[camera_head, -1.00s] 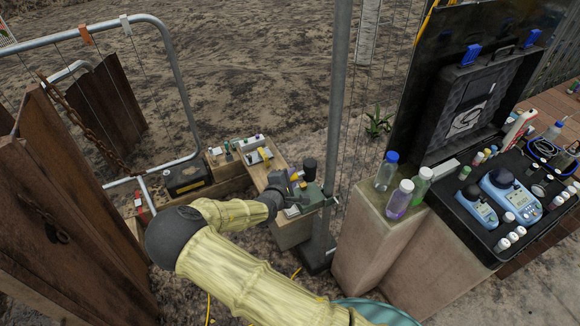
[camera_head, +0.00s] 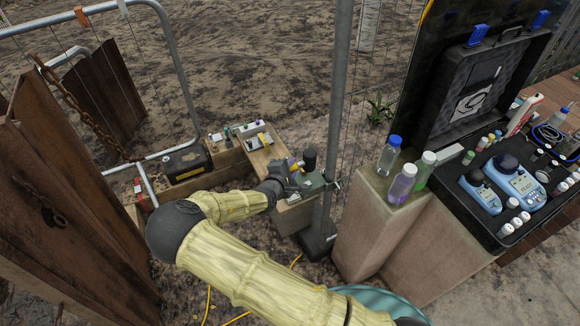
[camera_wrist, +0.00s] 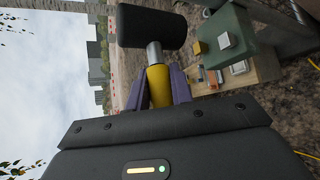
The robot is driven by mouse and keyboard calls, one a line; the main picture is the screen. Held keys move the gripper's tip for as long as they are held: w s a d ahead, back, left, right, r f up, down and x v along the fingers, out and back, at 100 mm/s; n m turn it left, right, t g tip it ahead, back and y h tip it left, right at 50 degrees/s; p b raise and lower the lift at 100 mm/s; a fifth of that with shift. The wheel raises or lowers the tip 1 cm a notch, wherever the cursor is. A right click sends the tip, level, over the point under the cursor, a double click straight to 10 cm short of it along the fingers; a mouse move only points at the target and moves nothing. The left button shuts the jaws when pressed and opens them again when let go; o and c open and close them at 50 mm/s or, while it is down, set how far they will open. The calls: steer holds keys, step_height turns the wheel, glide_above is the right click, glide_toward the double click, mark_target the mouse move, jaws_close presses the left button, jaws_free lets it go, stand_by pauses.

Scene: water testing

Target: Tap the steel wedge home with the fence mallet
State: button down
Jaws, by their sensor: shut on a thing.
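My gripper (camera_wrist: 166,92) is shut on the yellow handle (camera_wrist: 158,84) of the fence mallet, with purple fingers on either side. The mallet's black head (camera_wrist: 151,26) and steel neck (camera_wrist: 154,52) stick out beyond the fingers. In the head view, my gripper (camera_head: 292,165) holds the dark mallet head (camera_head: 309,157) beside and above a green block-like fixture (camera_head: 312,184) by the post. The green fixture also shows in the wrist view (camera_wrist: 225,30). I cannot pick out the steel wedge with certainty; it is small or hidden near the fixture.
A grey post (camera_head: 337,110) stands right beside the fixture. A wooden bench (camera_head: 262,158) holds small items; a black case (camera_head: 186,163) sits to its left. Capped bottles (camera_head: 403,184) stand on a stone block (camera_head: 372,225) to the right, next to an open instrument case (camera_head: 485,215).

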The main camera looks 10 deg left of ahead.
steer(key=shift+f+b, duration=0.8)
steer(key=shift+f, duration=0.4)
steer(key=shift+f, duration=0.1)
stand_by(0.4)
step_height(320, 180, down, 7)
steer(key=b, duration=0.6)
step_height(320, 180, up, 6)
steer(key=p, duration=0.4)
